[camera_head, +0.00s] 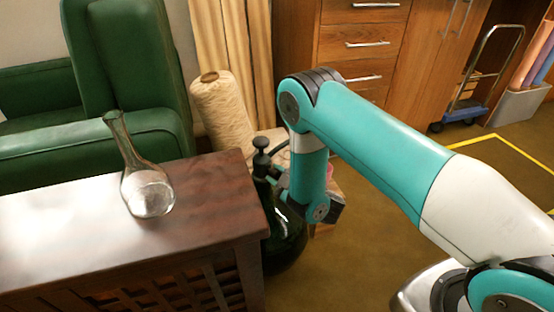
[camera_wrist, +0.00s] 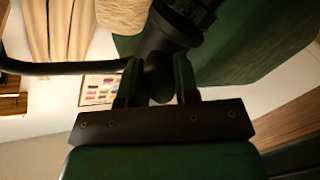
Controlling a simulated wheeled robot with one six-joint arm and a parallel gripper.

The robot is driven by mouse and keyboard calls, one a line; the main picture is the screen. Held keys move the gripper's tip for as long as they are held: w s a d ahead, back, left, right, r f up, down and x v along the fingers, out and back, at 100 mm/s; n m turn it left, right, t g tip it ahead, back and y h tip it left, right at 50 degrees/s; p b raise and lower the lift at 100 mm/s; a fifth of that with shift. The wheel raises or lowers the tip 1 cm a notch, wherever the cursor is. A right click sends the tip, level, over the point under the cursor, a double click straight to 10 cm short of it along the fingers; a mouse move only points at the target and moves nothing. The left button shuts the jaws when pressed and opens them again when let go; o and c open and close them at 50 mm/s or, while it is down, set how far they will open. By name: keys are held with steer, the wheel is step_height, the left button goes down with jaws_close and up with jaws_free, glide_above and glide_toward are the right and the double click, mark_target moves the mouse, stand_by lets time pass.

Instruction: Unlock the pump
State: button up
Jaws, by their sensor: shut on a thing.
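The pump is a dark green, bottle-shaped sprayer (camera_head: 290,245) standing on the floor against the end of the wooden chest. Its black pump handle (camera_head: 261,144) sticks up above a dark neck. My gripper (camera_head: 272,180) reaches in from the right at the height of that neck, and its jaws are small and partly hidden there. In the wrist view my gripper (camera_wrist: 157,84) has a finger on each side of a dark rounded part of the pump (camera_wrist: 158,72) and is shut on it. A wider black part (camera_wrist: 168,32) shows beyond. I cannot tell whether the pump is locked.
The wooden chest (camera_head: 120,238) holds a glass flask (camera_head: 148,190) and stands close left of the pump. A yarn cone (camera_head: 222,110) and green armchair (camera_head: 130,70) are behind. A black hose (camera_wrist: 65,68) crosses the wrist view's left. Open floor (camera_head: 365,255) lies to the right.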

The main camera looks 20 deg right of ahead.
steer(key=m+p, duration=0.2)
steer(key=m, duration=0.1)
steer(key=shift+s+m+g+y, duration=0.1)
steer(key=shift+m+g+y, duration=0.2)
steer(key=shift+m+y, duration=0.1)
steer(key=shift+m, duration=1.6)
steer(key=o, duration=0.6)
steer(key=shift+o, duration=0.2)
